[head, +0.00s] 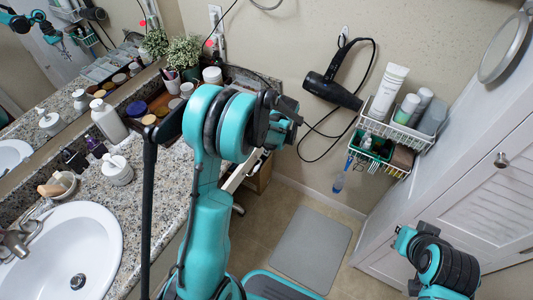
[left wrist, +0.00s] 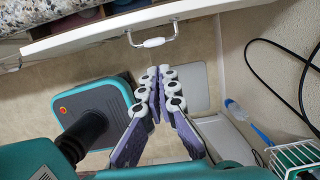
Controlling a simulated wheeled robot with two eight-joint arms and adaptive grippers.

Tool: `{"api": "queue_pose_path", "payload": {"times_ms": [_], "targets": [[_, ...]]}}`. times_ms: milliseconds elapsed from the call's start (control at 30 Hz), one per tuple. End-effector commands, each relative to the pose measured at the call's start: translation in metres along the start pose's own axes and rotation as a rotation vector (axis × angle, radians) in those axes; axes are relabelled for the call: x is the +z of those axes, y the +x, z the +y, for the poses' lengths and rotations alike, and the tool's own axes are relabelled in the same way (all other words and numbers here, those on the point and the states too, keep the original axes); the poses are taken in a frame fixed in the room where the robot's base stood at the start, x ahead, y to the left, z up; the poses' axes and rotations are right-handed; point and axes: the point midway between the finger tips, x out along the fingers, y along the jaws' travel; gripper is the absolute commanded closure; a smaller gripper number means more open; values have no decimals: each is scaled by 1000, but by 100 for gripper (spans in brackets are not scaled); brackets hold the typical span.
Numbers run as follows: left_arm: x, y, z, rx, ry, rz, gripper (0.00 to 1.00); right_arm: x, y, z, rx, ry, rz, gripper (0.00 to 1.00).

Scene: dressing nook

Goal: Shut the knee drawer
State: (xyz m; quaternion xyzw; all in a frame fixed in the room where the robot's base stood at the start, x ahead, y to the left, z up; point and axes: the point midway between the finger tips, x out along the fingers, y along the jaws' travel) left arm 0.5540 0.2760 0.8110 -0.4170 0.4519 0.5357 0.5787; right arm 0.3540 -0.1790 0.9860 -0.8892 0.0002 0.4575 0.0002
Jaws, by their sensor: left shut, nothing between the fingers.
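The knee drawer (head: 241,172) is under the granite counter, mostly hidden behind my left arm in the head view. It stands pulled out. In the left wrist view its white front (left wrist: 95,40) runs across the top, with a pale bow handle (left wrist: 153,38) and some coloured contents behind the front edge. My left gripper (head: 284,120) is above the floor beyond the counter edge. In the left wrist view its fingers (left wrist: 158,88) are together and empty, pointing toward the drawer front near the handle. A gap between the fingertips and handle shows in the picture. My right gripper does not show.
A granite counter (head: 150,205) with sink and bottles is at left. A hair dryer (head: 333,91) with a hanging cord and a white wire basket (head: 398,128) are on the wall. A white louvred cabinet (head: 470,215) is at right. A grey mat (head: 312,247) lies on the floor.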

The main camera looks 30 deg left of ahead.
Motion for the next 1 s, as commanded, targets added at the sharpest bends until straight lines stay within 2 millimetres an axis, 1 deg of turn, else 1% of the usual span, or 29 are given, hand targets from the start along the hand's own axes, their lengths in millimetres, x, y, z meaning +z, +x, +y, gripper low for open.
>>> {"api": "queue_pose_path", "payload": {"times_ms": [167,400,533,567,600,733,900,1000], "targets": [[-1,24,0,1,2,0,100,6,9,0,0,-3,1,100],[-1,76,0,0,-1,1,100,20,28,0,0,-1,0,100],[-1,102,0,0,0,1,100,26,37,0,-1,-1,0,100],[1,106,0,0,-1,0,100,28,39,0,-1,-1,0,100],[11,105,0,0,-4,0,100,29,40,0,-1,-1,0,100],[27,107,0,0,-3,1,100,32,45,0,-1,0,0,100],[37,108,0,-1,-1,1,100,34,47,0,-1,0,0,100],[39,108,0,-1,0,1,100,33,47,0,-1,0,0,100]]}}
